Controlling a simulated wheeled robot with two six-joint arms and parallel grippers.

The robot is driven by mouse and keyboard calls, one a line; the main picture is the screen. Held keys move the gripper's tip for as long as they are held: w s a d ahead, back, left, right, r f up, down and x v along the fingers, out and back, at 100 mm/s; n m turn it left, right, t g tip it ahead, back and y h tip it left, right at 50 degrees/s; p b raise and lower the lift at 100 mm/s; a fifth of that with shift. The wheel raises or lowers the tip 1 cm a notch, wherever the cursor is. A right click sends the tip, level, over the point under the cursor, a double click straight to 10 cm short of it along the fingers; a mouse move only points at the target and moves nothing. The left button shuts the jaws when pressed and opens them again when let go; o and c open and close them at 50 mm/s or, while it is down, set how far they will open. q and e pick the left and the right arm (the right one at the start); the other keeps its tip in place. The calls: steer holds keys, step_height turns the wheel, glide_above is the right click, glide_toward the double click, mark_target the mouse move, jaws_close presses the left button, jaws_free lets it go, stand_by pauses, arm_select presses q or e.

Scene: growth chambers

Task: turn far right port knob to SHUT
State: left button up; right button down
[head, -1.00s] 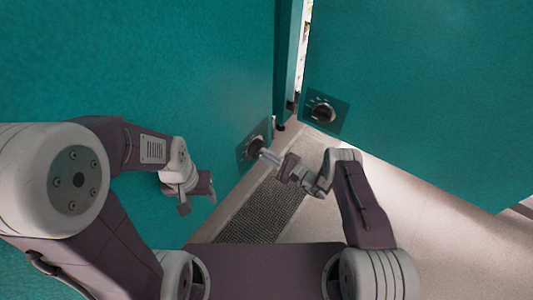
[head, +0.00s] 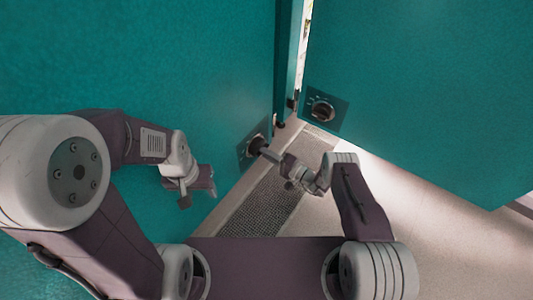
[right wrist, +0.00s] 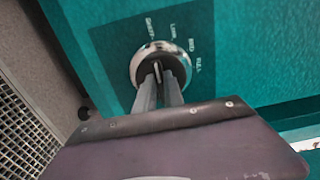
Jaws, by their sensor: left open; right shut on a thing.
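A round port knob with a silver ring and dark centre (right wrist: 152,50) sits on a dark plate at the right end of the left teal wall (head: 247,150). Small labels around it read like SHUT, LOW, MID and FULL in the right wrist view. My right gripper (right wrist: 158,84) is shut on the knob's raised grip bar, which lies roughly in line with the SHUT label; its pointer end is hard to make out. In the head view my right gripper (head: 265,150) partly covers this knob. My left gripper (head: 200,192) is open and empty before the left wall.
A second, similar knob (head: 322,110) sits on the right teal wall (head: 430,90), untouched. A bright narrow gap and a post stand between the walls. A dark floor grate (head: 265,205) lies below on pale floor.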

steer(key=shift+s+f, duration=0.1)
steer(key=shift+f, duration=0.05)
steer(key=c, duration=1.4)
jaws_free()
steer(key=shift+c, duration=0.2)
steer(key=p+v, duration=0.4)
steer(key=v, duration=0.5)
steer(key=shift+d, duration=0.1)
